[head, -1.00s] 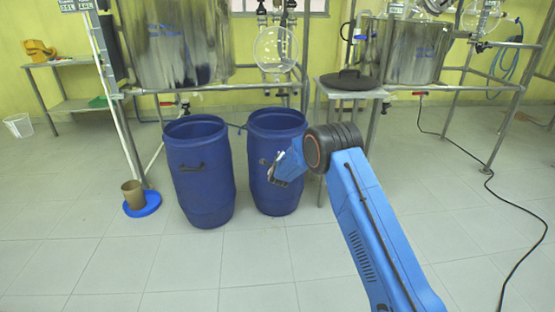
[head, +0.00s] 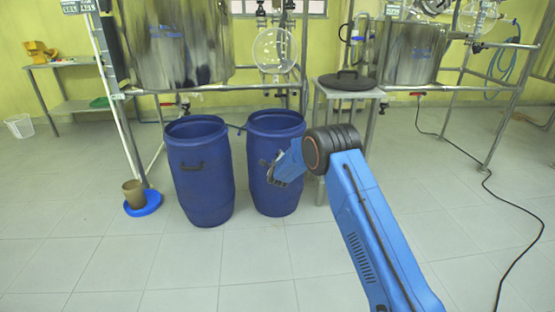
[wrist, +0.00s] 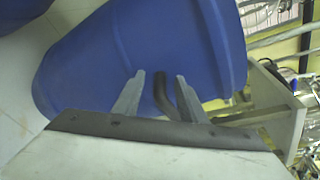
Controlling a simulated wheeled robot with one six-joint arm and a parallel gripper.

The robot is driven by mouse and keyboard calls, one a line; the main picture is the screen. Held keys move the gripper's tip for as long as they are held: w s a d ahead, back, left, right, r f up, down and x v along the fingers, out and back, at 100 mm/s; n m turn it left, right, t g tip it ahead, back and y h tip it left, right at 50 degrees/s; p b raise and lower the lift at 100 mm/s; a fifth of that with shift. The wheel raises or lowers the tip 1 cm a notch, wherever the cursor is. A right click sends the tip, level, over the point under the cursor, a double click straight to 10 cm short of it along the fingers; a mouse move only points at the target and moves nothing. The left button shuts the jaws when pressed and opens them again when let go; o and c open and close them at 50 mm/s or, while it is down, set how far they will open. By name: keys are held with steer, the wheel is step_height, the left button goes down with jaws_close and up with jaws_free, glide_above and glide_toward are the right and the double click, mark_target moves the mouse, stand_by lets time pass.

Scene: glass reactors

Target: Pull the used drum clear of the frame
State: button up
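Two blue open-topped drums stand side by side on the floor under the frame's near edge: a left drum (head: 202,190) and a right drum (head: 264,135). Nothing visible marks which is the used one. My gripper (head: 268,169) is at the front of the right drum. In the wrist view, a blue drum wall (wrist: 95,60) fills much of the picture. My gripper's two fingers (wrist: 160,76) stand apart, with a dark curved handle (wrist: 162,95) showing between them. Contact with the handle is not visible.
The metal frame (head: 240,89) carries steel vessels behind the drums. A small table (head: 320,84) with a black lid (head: 347,80) stands right of them. A brown cup (head: 133,190) on a blue dish (head: 150,204) is left. A black cable (head: 510,205) lies right.

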steer(key=v, duration=1.7)
steer(key=shift+s, duration=0.2)
steer(key=s+d+r+n+g+y, duration=0.1)
steer(key=s+d+r+n+g, duration=0.2)
steer(key=s+d+r+n, duration=0.55)
steer(key=s+d+r+n+g, duration=0.2)
steer(key=s+d+r+n, duration=0.2)
steer(key=s+d+r, duration=0.85)
steer(key=s+d+n+g, duration=0.2)
steer(key=s+d+n, duration=0.1)
steer(key=s, duration=1.1)
steer(key=s+d+n+g+h, duration=0.1)
steer(key=s+d+n, duration=0.3)
steer(key=s, duration=1)
steer(key=s+d+n+g+h, duration=0.1)
steer(key=s+d+n, duration=0.3)
steer(key=s, duration=1.1)
steer(key=shift+d+g, duration=0.8)
steer(key=shift+d, duration=0.45)
